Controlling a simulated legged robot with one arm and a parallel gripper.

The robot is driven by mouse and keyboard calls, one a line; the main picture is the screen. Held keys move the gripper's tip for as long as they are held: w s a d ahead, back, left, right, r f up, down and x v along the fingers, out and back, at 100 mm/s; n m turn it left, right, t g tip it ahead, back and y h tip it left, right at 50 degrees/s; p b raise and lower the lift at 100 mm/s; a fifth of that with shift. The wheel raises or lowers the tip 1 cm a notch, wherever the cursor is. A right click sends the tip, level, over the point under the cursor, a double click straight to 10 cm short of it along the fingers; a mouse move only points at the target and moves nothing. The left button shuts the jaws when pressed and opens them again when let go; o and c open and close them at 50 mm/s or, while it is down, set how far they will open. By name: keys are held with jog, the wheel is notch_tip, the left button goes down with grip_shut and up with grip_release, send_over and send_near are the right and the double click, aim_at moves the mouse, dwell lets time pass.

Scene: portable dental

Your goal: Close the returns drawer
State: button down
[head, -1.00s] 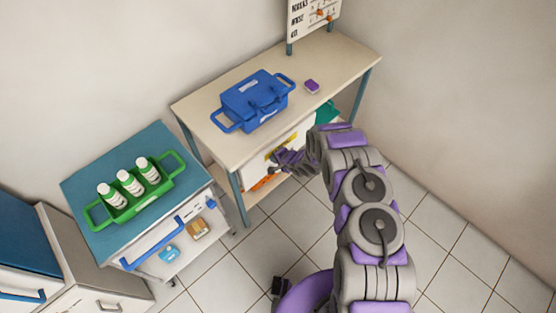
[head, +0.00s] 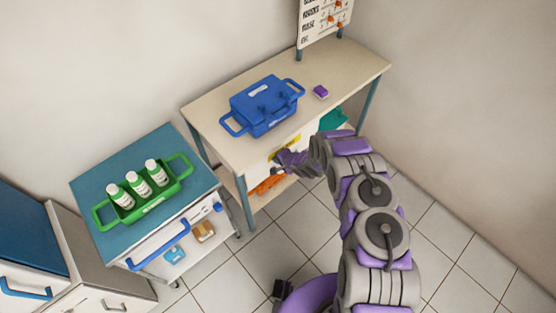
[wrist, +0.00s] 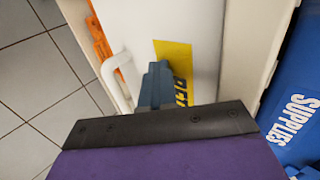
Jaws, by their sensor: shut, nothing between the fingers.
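The returns drawer (head: 294,146) is a white front with a yellow label, set under the cream bench top. In the wrist view its white front (wrist: 185,20) fills the middle, with the yellow label (wrist: 172,58) partly hidden and a pale handle (wrist: 113,72) to the left. My gripper (head: 283,159) is shut and empty at the drawer front. Its fingers (wrist: 156,82) overlap the label beside the handle; I cannot tell whether they touch. The front sits near the bench edge, but whether it is flush is unclear.
A blue supplies case (head: 262,106) and a small purple block (head: 321,92) stand on the bench (head: 215,105). Orange items (head: 268,185) lie on its lower shelf. A cart (head: 95,190) with a green bottle carrier (head: 152,203) stands left. Tiled floor is clear at right.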

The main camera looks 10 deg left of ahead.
jog(key=s+d+f+p+v, duration=0.1)
jog(key=d+f+p+v, duration=0.1)
jog(key=v, duration=1.1)
jog(key=w+d+r+n+h+b, duration=0.1)
jog(key=w+d+r+h, duration=0.15)
jog(key=d+r, duration=0.45)
jog(key=w+d+r+n+h, duration=0.1)
jog(key=d+r+h, duration=0.3)
jog(key=d+r, duration=0.25)
jog(key=s+d+r+n+g+h+b, duration=0.1)
jog(key=s+d+r, duration=0.3)
jog(key=r, duration=0.2)
jog(key=s+d+r+h, duration=0.2)
jog(key=s+d+r, duration=0.15)
jog(key=r, duration=0.25)
jog(key=s+d+r+n+g+b, duration=0.1)
jog(key=s+r+g, duration=0.1)
jog(key=s+r, duration=0.45)
jog(key=s+d+r+g, duration=0.1)
jog(key=s+r, duration=0.2)
jog(key=s, duration=0.7)
jog(key=s+a+r+n+g+y, duration=0.1)
jog(key=s+a+r, duration=0.1)
jog(key=s, duration=0.8)
jog(key=s+a+r+n+g+y+b, duration=0.1)
jog(key=s+a+r+n+g, duration=0.1)
jog(key=s, duration=0.8)
jog(key=shift+a+r+n+g, duration=0.3)
jog(key=shift+a+r, duration=0.05)
jog(key=shift+a, duration=0.2)
